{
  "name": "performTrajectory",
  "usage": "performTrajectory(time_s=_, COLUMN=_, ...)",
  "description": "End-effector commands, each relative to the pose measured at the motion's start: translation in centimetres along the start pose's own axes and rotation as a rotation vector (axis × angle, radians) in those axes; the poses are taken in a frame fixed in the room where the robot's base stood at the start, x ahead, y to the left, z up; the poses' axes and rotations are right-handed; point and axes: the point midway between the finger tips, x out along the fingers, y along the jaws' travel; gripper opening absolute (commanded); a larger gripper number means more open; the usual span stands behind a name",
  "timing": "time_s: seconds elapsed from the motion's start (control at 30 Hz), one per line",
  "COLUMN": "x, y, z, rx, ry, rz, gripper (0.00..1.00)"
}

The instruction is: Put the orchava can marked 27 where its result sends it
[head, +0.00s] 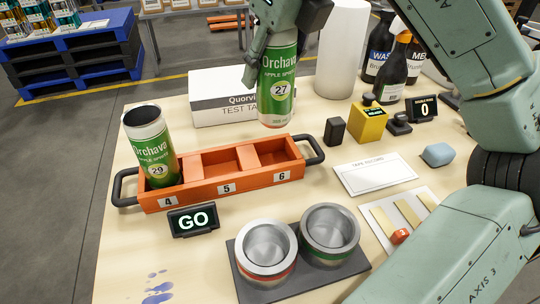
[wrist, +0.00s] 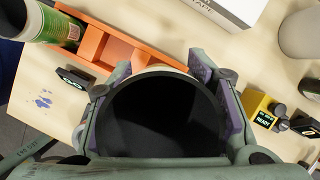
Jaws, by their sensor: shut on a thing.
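My gripper (head: 278,38) is shut on the green and white Orchava can marked 27 (head: 277,85) and holds it upright in the air by its upper part. In the head view the can's bottom shows just behind the orange tray (head: 225,199), near slot 6. In the wrist view my gripper (wrist: 166,85) has its purple pads on both sides of the can's dark open top (wrist: 165,118). Another Orchava can, marked 29 (head: 152,150), stands in slot 4. Slots 5 and 6 are empty. A small black display (head: 194,219) before the tray reads GO.
Two metal cups, one red-banded (head: 266,275) and one green-banded (head: 331,257), stand on a dark base in front. A yellow device (head: 370,124), dark bottles (head: 393,75) and a white cylinder (head: 342,50) stand at right.

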Motion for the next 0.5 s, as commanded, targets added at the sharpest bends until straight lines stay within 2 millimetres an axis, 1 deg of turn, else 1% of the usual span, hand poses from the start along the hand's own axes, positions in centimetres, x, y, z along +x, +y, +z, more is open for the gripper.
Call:
performTrajectory(time_s=0.07, x=0.7, y=0.0, z=-0.4, rx=-0.002, ry=0.000, rz=0.002, gripper=0.32)
performTrajectory(time_s=0.3, x=4.5, y=0.1, z=-1.9, rx=-0.002, ry=0.000, rz=0.004, gripper=0.32)
performTrajectory(time_s=0.5, x=6.3, y=0.1, z=-2.7, rx=-0.002, ry=0.000, rz=0.003, gripper=0.32)
